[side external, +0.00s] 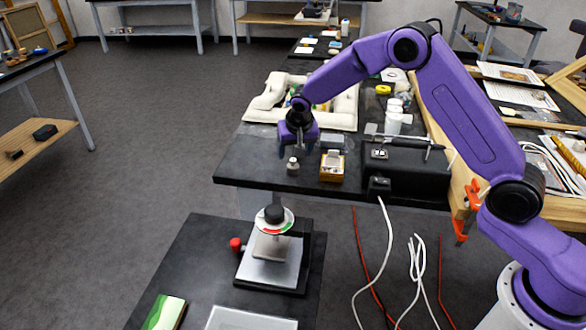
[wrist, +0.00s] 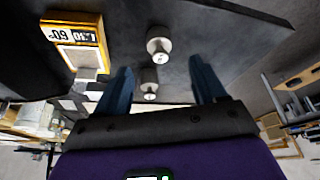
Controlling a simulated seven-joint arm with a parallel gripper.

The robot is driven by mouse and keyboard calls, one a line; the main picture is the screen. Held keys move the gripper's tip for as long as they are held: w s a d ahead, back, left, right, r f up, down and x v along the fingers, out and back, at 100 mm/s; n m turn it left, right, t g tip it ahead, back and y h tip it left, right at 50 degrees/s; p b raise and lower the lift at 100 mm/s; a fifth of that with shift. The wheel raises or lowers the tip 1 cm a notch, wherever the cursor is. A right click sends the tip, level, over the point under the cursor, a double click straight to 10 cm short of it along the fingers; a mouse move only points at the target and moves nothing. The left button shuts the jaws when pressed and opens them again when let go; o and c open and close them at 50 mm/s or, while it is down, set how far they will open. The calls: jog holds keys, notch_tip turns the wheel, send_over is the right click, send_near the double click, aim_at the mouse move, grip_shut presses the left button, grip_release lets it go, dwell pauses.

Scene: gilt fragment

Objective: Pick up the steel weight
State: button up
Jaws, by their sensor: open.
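A small steel weight (side external: 293,167) with a knob on top stands upright on the black table near its front edge. My gripper (side external: 297,152) is above and slightly behind it, pointing down, open and empty. In the wrist view my gripper (wrist: 160,65) shows two spread blue fingers. One steel weight (wrist: 158,44) lies just beyond the fingertips, apart from them. A second, darker knobbed shape (wrist: 149,84) appears between the fingers; I cannot tell whether it is another weight or a reflection.
A yellow-framed box with number cards (side external: 332,167) stands right of the weight; it also shows in the wrist view (wrist: 80,45). Further right is a black case (side external: 410,165). White padded forms (side external: 268,97) lie behind. The table left of the weight is clear.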

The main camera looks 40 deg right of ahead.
aim_at(293, 160)
jog(key=shift+x, duration=3.6)
jog(key=c, duration=1.2)
jog(key=shift+o, duration=0.2)
